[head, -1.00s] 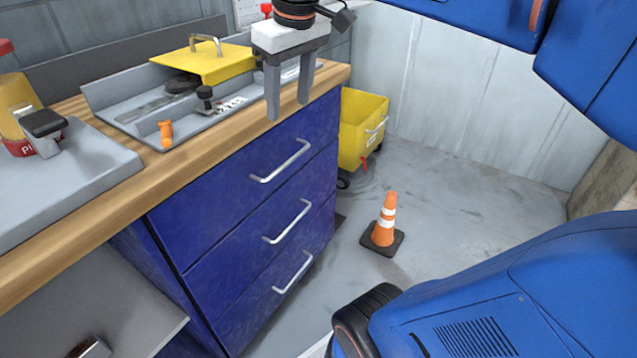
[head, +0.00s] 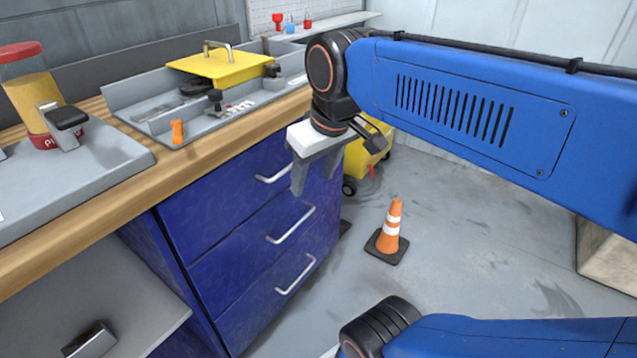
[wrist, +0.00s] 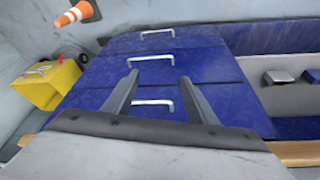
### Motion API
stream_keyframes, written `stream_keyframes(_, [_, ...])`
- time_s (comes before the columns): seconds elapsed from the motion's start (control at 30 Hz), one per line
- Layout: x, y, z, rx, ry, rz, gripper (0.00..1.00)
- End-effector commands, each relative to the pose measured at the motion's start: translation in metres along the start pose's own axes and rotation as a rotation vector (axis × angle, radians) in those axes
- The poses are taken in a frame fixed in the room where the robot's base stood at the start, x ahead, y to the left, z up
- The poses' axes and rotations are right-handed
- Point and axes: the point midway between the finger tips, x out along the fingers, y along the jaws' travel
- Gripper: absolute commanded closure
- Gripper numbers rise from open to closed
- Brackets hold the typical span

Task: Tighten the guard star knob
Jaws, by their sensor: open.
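The yellow guard (head: 215,66) with a metal handle on top sits at the back of a grey tray (head: 125,99) on the bench. A dark knob (head: 271,70) shows at the guard's right side. Another black knob (head: 214,96) stands in front of the guard. I cannot tell which one is the star knob, or how tight either is. My gripper (head: 316,181) is open and empty, pointing down in front of the blue drawers, below the bench top and clear of both knobs. In the wrist view my gripper (wrist: 159,77) has its fingers apart against the drawers.
An orange peg-like piece (head: 177,131) stands at the tray's front edge. A red-topped yellow container (head: 32,98) is at the left. The wooden bench edge (head: 205,147) lies between my gripper and the tray. A yellow bin (head: 357,160) and traffic cone (head: 391,228) stand on the floor.

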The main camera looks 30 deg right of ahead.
Motion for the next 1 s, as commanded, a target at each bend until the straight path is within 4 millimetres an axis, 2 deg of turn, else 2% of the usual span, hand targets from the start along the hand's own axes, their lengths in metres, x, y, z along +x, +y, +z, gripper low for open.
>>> stream_keyframes(0.27, [0.008,-0.002,0.008,0.009,0.009,-0.001,0.48])
stream_keyframes(0.73, [0.005,-0.001,0.004,0.008,0.009,-0.001,0.48])
stream_keyframes(0.87, [-0.01,0.003,-0.017,0.001,0.007,-0.008,0.48])
stream_keyframes(1.0, [-0.043,0.014,-0.062,-0.022,0.004,-0.025,0.48])
